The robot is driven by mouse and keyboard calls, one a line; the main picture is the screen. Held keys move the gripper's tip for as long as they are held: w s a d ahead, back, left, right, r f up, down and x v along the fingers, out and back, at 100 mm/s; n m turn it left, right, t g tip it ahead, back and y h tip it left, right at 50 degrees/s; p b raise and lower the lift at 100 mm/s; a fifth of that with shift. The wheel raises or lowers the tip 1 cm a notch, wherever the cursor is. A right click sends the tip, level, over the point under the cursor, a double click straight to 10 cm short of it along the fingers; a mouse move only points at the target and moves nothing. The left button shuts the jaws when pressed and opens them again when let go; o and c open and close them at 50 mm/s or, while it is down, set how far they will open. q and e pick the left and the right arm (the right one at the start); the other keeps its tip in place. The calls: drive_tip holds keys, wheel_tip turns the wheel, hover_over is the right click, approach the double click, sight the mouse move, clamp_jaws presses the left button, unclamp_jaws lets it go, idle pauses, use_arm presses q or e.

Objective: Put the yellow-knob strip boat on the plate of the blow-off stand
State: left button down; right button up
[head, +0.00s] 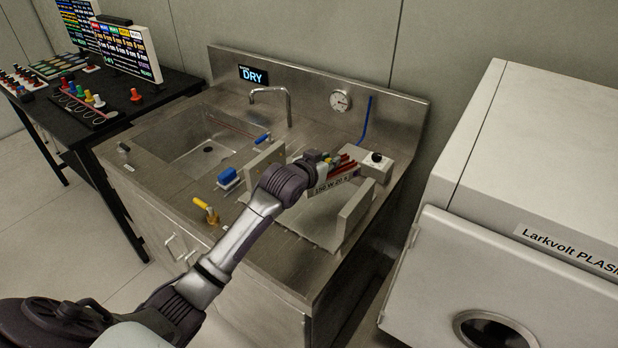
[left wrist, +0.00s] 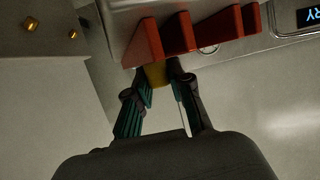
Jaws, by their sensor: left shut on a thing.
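The yellow-knob strip boat, with red upright fins (head: 343,165), is at my left gripper (head: 322,165) in the head view, over the right part of the steel bench. In the left wrist view, my left gripper (left wrist: 160,80) is shut on the boat's yellow knob (left wrist: 155,73), and several red fins (left wrist: 182,34) show beyond it. The blow-off stand has an upright metal side (head: 356,208) on the right and another (head: 264,163) on the left. My arm partly hides the stand. Whether the boat touches the plate cannot be told. My right gripper is not in view.
The sink (head: 207,148), faucet (head: 272,92), blue block (head: 228,177) and yellow-handled item (head: 205,210) lie left of the stand. A white box with a black knob (head: 376,159) stands behind it. A large white machine (head: 540,170) is at right. A black table (head: 110,117) stands at left.

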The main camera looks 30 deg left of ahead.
use_arm(q)
drive_tip(key=a+f, duration=0.1)
drive_tip(key=f, duration=0.1)
drive_tip(key=a+f+p, duration=0.1)
drive_tip(key=a+f, duration=0.1)
drive_tip(key=s+a+f, duration=0.1)
drive_tip(key=a+f, duration=0.1)
drive_tip(key=shift+a+f, duration=0.15)
drive_tip(key=shift+f, duration=0.45)
drive_tip(key=shift+f, duration=0.15)
drive_tip(key=c, duration=1)
unclamp_jaws()
drive_tip(key=shift+c, duration=0.2)
